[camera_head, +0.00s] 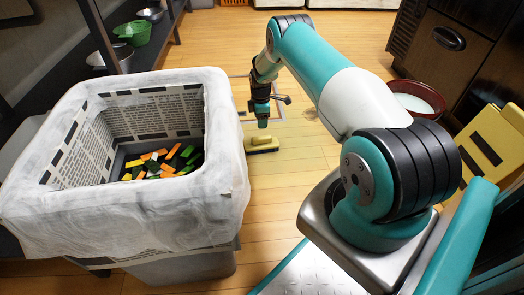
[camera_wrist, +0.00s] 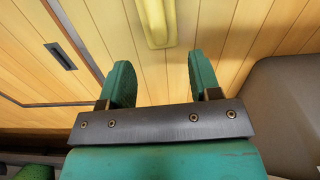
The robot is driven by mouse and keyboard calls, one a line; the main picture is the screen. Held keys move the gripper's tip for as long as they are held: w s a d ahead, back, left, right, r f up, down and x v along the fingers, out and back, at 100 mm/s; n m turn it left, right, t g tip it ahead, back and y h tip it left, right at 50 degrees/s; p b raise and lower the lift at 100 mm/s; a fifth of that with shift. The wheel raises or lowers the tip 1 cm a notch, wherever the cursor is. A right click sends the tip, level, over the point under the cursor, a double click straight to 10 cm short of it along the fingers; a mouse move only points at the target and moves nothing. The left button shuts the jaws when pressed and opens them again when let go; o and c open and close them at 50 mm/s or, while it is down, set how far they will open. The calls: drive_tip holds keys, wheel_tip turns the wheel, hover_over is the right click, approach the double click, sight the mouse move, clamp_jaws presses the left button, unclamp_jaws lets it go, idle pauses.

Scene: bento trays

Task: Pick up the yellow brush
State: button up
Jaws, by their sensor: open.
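The yellow brush (camera_head: 262,144) lies on the wooden floor, to the right of the large lined bin. In the wrist view the yellow brush (camera_wrist: 158,24) shows at the top edge, partly cut off, beyond the fingertips and roughly in line with the gap between them. My gripper (camera_head: 263,123) points down above the brush in the head view. In the wrist view my gripper (camera_wrist: 158,75) has its two green fingers wide apart with nothing between them.
The bin (camera_head: 218,120), with newspaper and plastic lining, holds orange and green pieces and stands close left of my gripper. A red bowl (camera_head: 420,112) and a yellow object (camera_head: 492,140) stand at the right. A shelf with a green bowl (camera_head: 133,34) is back left. Floor behind the brush looks clear.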

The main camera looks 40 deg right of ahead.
sight(262, 137)
wheel_tip(262, 137, down, 6)
drive_tip(key=b, duration=0.2)
drive_tip(key=shift+b, duration=0.4)
drive_tip(key=f+b, duration=0.5)
drive_tip(key=shift+d+f, duration=0.1)
drive_tip(key=shift+d, duration=0.2)
drive_tip(key=c, duration=1.1)
